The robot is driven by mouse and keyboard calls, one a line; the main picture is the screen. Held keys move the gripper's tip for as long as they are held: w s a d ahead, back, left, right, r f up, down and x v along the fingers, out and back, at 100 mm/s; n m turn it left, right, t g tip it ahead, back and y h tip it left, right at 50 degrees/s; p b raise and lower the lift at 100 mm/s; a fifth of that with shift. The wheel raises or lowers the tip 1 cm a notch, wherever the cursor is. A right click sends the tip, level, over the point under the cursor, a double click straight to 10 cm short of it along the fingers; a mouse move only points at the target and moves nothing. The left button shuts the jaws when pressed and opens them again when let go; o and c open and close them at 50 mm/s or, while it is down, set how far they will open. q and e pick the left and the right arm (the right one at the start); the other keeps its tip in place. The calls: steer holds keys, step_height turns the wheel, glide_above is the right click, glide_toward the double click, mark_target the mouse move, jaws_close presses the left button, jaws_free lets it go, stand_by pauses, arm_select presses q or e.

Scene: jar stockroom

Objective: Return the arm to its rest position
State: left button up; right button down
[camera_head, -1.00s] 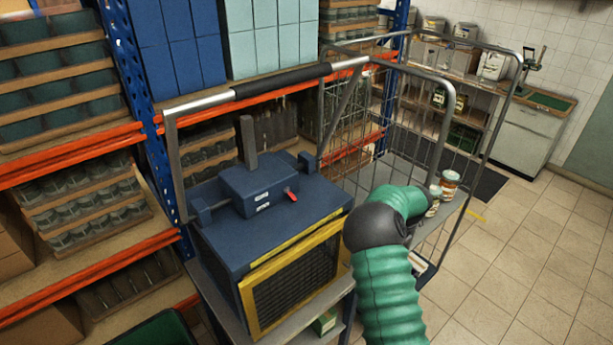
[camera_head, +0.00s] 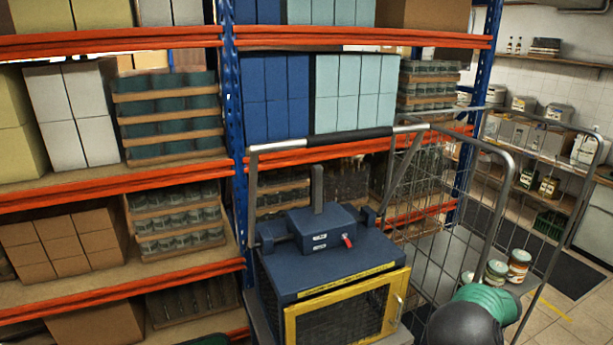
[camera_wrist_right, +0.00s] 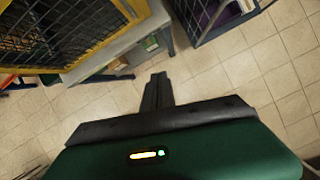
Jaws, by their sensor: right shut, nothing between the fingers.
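My right arm (camera_head: 470,318) shows at the lower right of the head view as a green sleeve and a dark joint, in front of the wire cage trolley (camera_head: 432,195). Its gripper is out of that view. In the right wrist view my right gripper (camera_wrist_right: 158,90) is shut, its dark fingers together with nothing between them, above the tiled floor. My left gripper is not in view.
A blue machine (camera_head: 325,262) with a yellow-framed mesh door stands beside the cage trolley. Jars (camera_head: 517,265) stand on the trolley's shelf. Racks with orange beams (camera_head: 120,185) fill the left. Tiled floor (camera_wrist_right: 225,75) lies open beneath the gripper.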

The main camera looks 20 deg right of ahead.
steer(key=w+a+r+m+t+h+b, duration=0.3)
steer(key=w+a+m, duration=0.55)
steer(key=m, duration=0.65)
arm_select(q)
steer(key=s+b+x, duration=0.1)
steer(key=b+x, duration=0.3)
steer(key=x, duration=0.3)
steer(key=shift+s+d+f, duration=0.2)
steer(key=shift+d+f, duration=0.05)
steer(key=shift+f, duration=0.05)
arm_select(e)
steer(key=s+a+f+m+g+y, duration=0.1)
steer(key=s+a+f+m+g, duration=0.1)
steer(key=s+a+m, duration=0.7)
steer(key=s+a+f+m+g+y, duration=0.2)
steer(key=s+a+m, duration=0.8)
steer(key=s+a, duration=0.5)
step_height(320, 180, down, 3)
steer(key=shift+s+a+r+g, duration=0.15)
steer(key=shift+a+g, duration=0.35)
steer(key=shift+a, duration=0.05)
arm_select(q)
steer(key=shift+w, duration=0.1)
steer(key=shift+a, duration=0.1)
arm_select(e)
steer(key=shift+a, duration=0.15)
